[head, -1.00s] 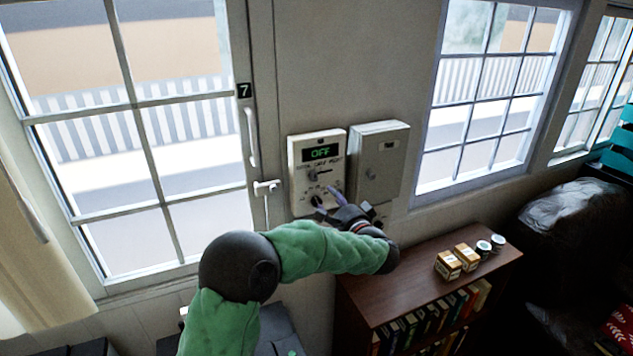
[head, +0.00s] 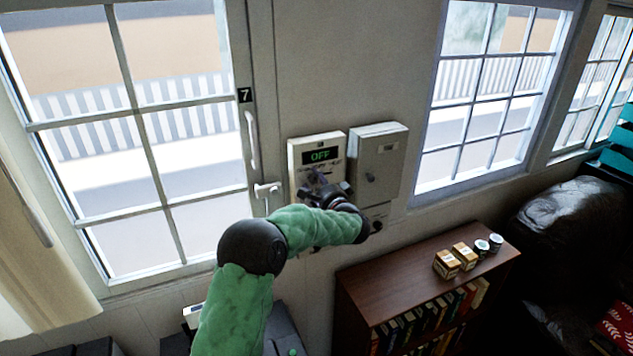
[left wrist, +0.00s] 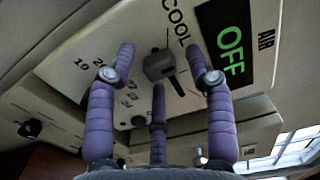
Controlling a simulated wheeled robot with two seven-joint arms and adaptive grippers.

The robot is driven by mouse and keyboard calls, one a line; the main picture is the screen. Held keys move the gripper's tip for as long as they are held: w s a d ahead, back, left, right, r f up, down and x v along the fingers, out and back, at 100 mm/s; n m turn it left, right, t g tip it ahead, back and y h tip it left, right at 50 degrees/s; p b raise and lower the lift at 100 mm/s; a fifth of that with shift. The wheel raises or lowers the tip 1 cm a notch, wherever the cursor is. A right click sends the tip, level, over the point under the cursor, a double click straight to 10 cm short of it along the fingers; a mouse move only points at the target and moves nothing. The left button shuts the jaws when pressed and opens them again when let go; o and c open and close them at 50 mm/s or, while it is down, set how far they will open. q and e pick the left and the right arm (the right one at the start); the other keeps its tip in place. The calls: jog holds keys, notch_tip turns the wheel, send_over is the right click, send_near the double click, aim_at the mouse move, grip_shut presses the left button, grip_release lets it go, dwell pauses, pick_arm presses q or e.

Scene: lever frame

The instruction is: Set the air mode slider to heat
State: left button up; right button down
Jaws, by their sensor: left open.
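The white thermostat panel (head: 300,152) hangs on the wall and its green display (head: 320,155) reads OFF. It also shows in the left wrist view, with the OFF display (left wrist: 231,42) and the word COOL beside a dark slider knob (left wrist: 160,66). My left gripper (head: 318,184) is in front of the panel and covers its slider in the head view. In the left wrist view its purple fingers (left wrist: 160,62) are spread, with the knob between the two upper fingertips; I cannot tell whether they touch it. The HEAT end is not readable. My right gripper is not in view.
A grey box (head: 378,150) is mounted right beside the panel. A window with a white handle (head: 267,190) is to the left. A brown bookshelf (head: 400,262) with small boxes and jars stands below right. A round dial (left wrist: 138,121) is lower on the panel.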

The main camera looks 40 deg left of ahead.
pick_arm(q)
grip_shut()
jog(key=shift+f, duration=0.1)
